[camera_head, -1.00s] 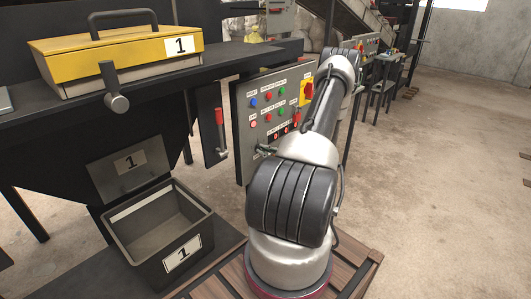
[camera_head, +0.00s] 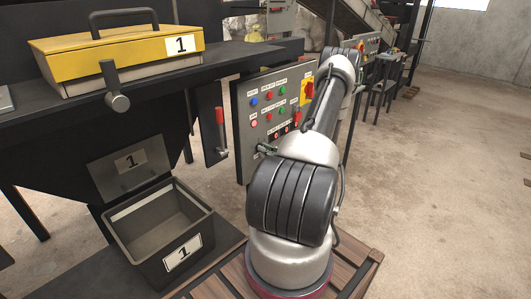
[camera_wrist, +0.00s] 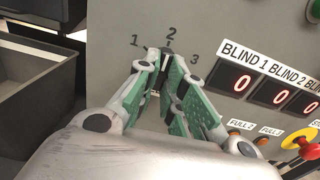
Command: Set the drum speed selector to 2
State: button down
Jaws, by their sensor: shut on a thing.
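The drum speed selector (camera_wrist: 164,62) is on the grey control panel, below the printed marks 1, 2 and 3 in the wrist view. Only a dark sliver with a pale line shows between my fingers, beneath the 2 mark (camera_wrist: 171,33). My gripper (camera_wrist: 160,66) is shut on the selector, with a green-padded finger on each side of it. Most of the knob is hidden by the fingers, so its exact setting is hard to read. In the head view the selector cannot be made out.
The panel (camera_head: 243,125) carries several coloured buttons and a red-yellow switch (camera_head: 307,91). In the wrist view, BLIND displays (camera_wrist: 242,83) and a red emergency button (camera_wrist: 301,142) lie to the right. A grey bin (camera_head: 190,255) marked 1 stands at lower left.

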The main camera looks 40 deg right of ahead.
dwell(0.5)
jog(key=c, duration=1.5)
grip_release()
jog(key=s, duration=0.8)
jog(key=s+d, duration=0.1)
jog(key=s, duration=0.3)
